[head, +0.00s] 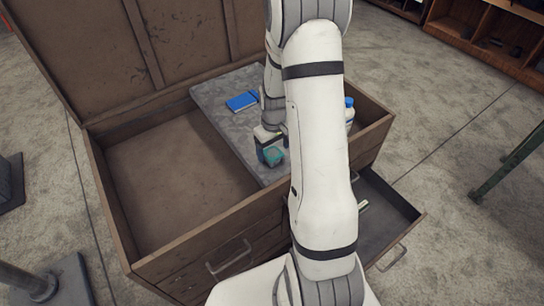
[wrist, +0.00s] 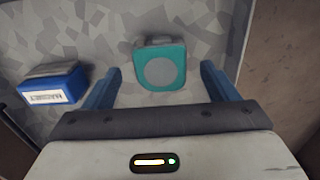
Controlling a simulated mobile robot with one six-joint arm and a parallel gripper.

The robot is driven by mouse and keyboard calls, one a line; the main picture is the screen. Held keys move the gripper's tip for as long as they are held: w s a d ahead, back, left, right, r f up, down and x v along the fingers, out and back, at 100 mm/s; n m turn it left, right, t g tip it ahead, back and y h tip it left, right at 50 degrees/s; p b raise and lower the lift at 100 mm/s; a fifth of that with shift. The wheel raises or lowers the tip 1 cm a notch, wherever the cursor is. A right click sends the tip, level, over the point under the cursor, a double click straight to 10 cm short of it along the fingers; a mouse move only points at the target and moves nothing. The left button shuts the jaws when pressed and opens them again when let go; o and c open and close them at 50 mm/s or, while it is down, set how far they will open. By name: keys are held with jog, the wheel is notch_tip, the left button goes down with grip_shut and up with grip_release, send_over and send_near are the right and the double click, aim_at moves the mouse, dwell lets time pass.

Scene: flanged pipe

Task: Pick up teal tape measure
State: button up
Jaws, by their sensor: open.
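The teal tape measure (wrist: 161,68) lies on the grey surface, its round grey face showing in the wrist view. It also shows in the head view (head: 272,156), close by my gripper's end. My gripper (wrist: 161,82) is open, with one blue-grey finger on each side of the tape measure in the picture. The fingers look apart from it, and nothing is held between them. In the head view my arm covers part of the surface, and the fingertips are hard to make out.
A blue box (wrist: 52,86) sits left of my gripper in the wrist view. A blue-capped bottle (head: 349,108) stands right of my arm. An open drawer (head: 385,215) juts out at right.

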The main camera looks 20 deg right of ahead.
jog(key=shift+f, duration=1.4)
jog(key=shift+c, duration=0.3)
jog(key=c, duration=1.1)
jog(key=shift+c, duration=0.2)
